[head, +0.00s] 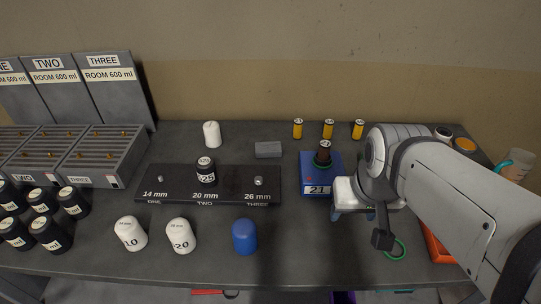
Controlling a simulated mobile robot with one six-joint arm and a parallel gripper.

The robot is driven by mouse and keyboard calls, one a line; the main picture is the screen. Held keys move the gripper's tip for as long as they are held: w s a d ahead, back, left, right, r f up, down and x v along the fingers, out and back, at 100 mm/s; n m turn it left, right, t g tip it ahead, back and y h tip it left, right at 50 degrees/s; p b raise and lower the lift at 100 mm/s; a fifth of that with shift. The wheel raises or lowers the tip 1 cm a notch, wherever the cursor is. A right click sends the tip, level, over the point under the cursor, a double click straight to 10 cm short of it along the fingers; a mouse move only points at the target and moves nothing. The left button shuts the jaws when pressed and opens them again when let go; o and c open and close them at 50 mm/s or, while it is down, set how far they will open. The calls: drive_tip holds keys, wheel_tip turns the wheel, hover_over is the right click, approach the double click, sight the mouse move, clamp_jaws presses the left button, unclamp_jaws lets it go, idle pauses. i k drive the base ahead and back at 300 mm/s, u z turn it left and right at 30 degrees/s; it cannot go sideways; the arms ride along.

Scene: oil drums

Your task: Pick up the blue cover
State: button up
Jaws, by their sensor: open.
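The blue cover (245,238) is a rounded, capsule-like cap standing upright near the front of the dark table, right of two white covers. My gripper (352,215) is to the right of the blue cover and apart from it, in front of a blue device (314,185) marked 21. The gripper is open, and I see nothing between its fingers. My arm comes in from the right and hides part of the table behind it.
White covers marked 10 (130,234) and 20 (180,236) stand left of the blue one. A black rack (235,190) with a bottle (206,171) lies behind. A green ring (397,250) lies at right. The table between the blue cover and my gripper is clear.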

sight(243, 230)
drive_tip(key=u, duration=0.1)
drive_tip(key=k, duration=0.5)
drive_tip(key=z, duration=1.6)
drive_tip(key=k, duration=1.15)
drive_tip(key=u, duration=1.45)
drive_tip(key=i, duration=1)
drive_tip(key=u, duration=0.05)
